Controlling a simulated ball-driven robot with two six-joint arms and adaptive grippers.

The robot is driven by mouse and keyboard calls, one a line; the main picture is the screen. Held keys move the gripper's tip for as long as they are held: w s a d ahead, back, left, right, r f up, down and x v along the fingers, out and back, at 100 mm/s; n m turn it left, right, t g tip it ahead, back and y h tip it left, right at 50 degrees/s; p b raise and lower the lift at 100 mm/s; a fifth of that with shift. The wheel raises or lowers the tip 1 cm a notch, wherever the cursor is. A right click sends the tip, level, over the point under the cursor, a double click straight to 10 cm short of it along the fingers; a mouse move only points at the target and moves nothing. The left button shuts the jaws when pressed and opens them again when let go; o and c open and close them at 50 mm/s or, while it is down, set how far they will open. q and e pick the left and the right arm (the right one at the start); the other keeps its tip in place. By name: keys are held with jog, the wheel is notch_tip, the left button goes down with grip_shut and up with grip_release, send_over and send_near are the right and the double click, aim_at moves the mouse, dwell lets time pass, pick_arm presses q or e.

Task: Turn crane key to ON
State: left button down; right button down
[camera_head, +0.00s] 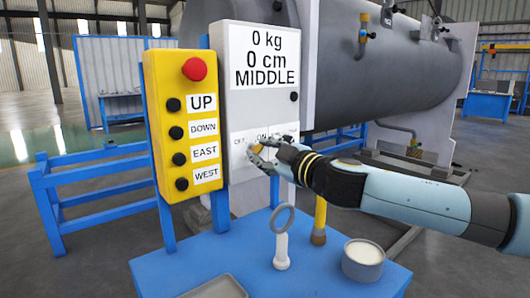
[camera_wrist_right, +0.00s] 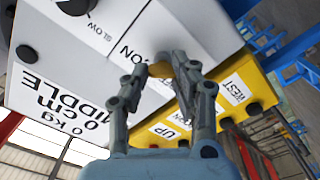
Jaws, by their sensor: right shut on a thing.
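The crane key (camera_head: 257,148) is a small yellow-orange piece on the front of the grey-white control box (camera_head: 240,105), near the OFF and ON labels. My right gripper (camera_head: 262,154) reaches in from the right and is shut on the key, hiding much of it. In the right wrist view, the fingertips (camera_wrist_right: 172,66) close around the yellowish key (camera_wrist_right: 160,69) beside the ON label. Which way the key points is hard to tell. My left gripper is not in view.
A yellow pendant (camera_head: 172,85) with a red button (camera_head: 194,69) and several black buttons stands left of the box. The blue table (camera_head: 320,275) below holds a ring-topped tool (camera_head: 282,240), a yellow-handled tool (camera_head: 320,215), a round tin (camera_head: 363,268) and a grey tray (camera_head: 222,286).

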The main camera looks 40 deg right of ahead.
jog(key=shift+s+f, duration=0.1)
jog(key=shift+f, duration=0.3)
jog(key=c, duration=1.4)
grip_release()
jog(key=shift+a, duration=0.1)
jog(key=shift+c, duration=0.2)
jog(key=o, duration=0.5)
jog(key=shift+a+r, duration=0.15)
jog(key=s, duration=0.7)
jog(key=s+a, duration=0.1)
jog(key=s, duration=0.3)
jog(key=shift+s+a, duration=0.1)
jog(key=shift+s, duration=0.25)
